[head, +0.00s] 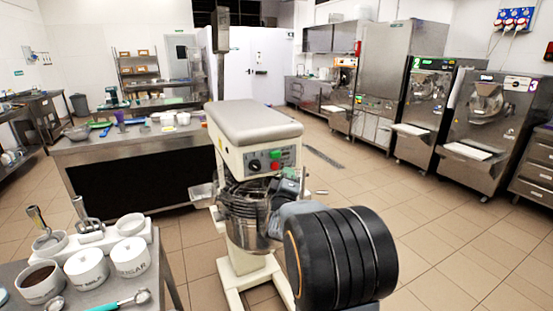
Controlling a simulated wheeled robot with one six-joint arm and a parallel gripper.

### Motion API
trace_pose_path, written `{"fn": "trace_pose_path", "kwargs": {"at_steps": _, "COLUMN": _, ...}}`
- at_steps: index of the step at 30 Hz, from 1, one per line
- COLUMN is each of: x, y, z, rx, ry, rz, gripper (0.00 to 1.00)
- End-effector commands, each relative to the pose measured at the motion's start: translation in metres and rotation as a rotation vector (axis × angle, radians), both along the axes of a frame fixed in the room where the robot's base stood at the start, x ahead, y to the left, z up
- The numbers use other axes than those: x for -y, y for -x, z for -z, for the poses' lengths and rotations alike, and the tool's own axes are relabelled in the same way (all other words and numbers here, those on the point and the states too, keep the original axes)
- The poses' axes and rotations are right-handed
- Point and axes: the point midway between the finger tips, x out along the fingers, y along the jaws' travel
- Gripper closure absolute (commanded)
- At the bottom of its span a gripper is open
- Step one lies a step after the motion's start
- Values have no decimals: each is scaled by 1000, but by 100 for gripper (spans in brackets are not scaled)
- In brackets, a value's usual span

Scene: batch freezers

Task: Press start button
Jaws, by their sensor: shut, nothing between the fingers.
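A cream and grey stand mixer (254,130) stands in the middle of the head view. Its front panel carries a black knob (254,165) and small red and green buttons (276,160); their labels are too small to read. A metal bowl (243,215) hangs below the mixer head. The dark, ribbed link of my arm is large in front, at the lower right of the mixer, and covers part of it. Grey parts reach up beside the bowl, below the panel. I cannot make out my gripper's fingers.
Several batch freezers (418,110) line the right wall, one marked 3 (490,125). A steel counter (105,150) with utensils stands at the left. A nearer table holds white tubs (130,258) and a turquoise-handled scoop (120,302). Tiled floor on the right is free.

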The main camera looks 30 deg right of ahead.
Motion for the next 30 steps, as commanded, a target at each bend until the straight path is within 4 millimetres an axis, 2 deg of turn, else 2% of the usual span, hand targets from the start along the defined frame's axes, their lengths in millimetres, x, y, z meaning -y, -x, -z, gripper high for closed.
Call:
{"fn": "trace_pose_path", "kwargs": {"at_steps": 3, "x": 14, "y": 7, "z": -2, "rx": 16, "ry": 87, "rz": 84, "gripper": 100}}
{"fn": "trace_pose_path", "kwargs": {"at_steps": 6, "x": 18, "y": 10, "z": -4, "rx": 22, "ry": 124, "rz": 120, "gripper": 100}}
{"fn": "trace_pose_path", "kwargs": {"at_steps": 19, "x": 19, "y": 10, "z": -6, "rx": 25, "ry": 136, "rz": 130, "gripper": 100}}
{"fn": "trace_pose_path", "kwargs": {"at_steps": 23, "x": 20, "y": 3, "z": -6, "rx": 24, "ry": 135, "rz": 128, "gripper": 100}}
{"fn": "trace_pose_path", "kwargs": {"at_steps": 30, "x": 24, "y": -25, "z": -7, "rx": 24, "ry": 134, "rz": 129, "gripper": 100}}
